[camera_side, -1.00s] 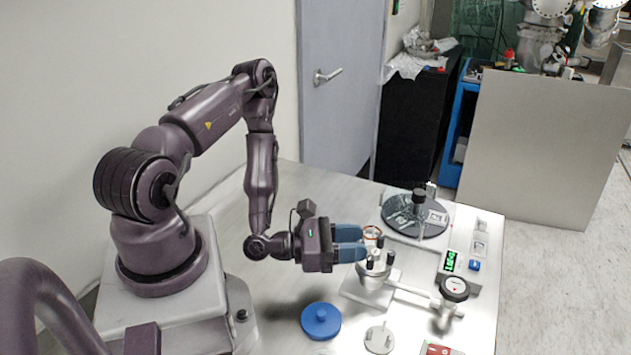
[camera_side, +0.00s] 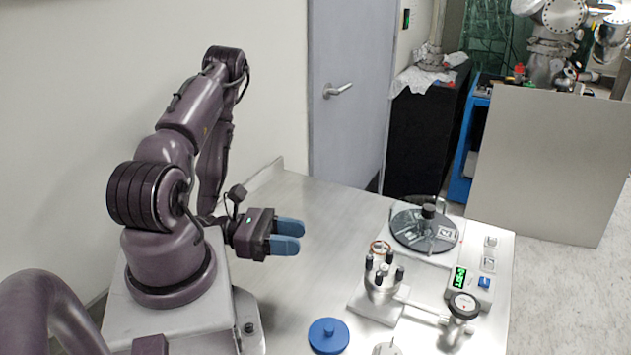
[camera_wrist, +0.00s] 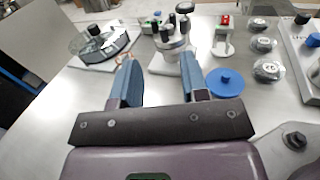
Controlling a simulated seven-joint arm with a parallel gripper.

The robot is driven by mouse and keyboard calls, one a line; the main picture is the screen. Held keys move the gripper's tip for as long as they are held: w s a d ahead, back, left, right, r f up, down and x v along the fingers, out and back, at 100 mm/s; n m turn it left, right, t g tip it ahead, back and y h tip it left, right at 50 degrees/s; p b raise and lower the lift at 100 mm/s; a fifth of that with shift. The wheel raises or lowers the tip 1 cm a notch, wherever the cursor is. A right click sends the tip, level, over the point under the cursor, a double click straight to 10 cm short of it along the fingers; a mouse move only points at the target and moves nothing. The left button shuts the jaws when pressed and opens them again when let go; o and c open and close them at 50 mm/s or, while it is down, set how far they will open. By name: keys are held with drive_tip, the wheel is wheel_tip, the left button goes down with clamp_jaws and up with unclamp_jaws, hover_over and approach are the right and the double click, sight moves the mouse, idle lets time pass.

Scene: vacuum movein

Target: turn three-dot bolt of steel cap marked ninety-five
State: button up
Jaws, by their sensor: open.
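My gripper (camera_side: 300,236) is open and empty, held above the left part of the table, well apart from the steel fitting. Its two blue fingers also show spread in the wrist view (camera_wrist: 158,57). The steel fitting (camera_side: 381,292) stands upright on a plate, with several dark-topped bolts (camera_side: 383,268) around its top. It also shows beyond the fingers in the wrist view (camera_wrist: 172,44). Round steel caps (camera_wrist: 268,70) lie at the right of the wrist view; one steel disc (camera_side: 386,349) is cut off at the side view's bottom edge. Dot marks and cap numbers are too small to read.
A blue knobbed disc (camera_side: 328,336) lies in front of the fitting. A copper-coloured ring (camera_side: 380,247) is behind it. The table's left middle is clear.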

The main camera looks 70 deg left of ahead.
wheel_tip(320, 180, up, 2)
approach(367, 256)
drive_tip(key=x, duration=1)
drive_tip(key=shift+f, duration=0.15)
drive_tip(key=m+g+h, duration=0.1)
drive_tip(key=m+h, duration=0.1)
drive_tip(key=h, duration=0.1)
drive_tip(key=shift+a+g, duration=0.15)
drive_tip(key=shift+g, duration=0.25)
drive_tip(key=shift+s+a+m+g+h, duration=0.15)
drive_tip(key=shift+s+m+g+h, duration=0.05)
drive_tip(key=shift+m+g+h, duration=0.35)
drive_tip(key=v, duration=1.3)
drive_tip(key=w+a+r+m+g+h, duration=0.1)
drive_tip(key=r+m+g+h, duration=0.1)
drive_tip(key=r, duration=0.3)
drive_tip(key=w+r+m+g+h, duration=0.1)
drive_tip(key=w+r+m+g, duration=0.1)
drive_tip(key=r, duration=0.3)
drive_tip(key=shift+w+a+r+g+h, duration=0.3)
drive_tip(key=shift+w+a+g+h, duration=0.1)
drive_tip(key=shift+g, duration=0.15)
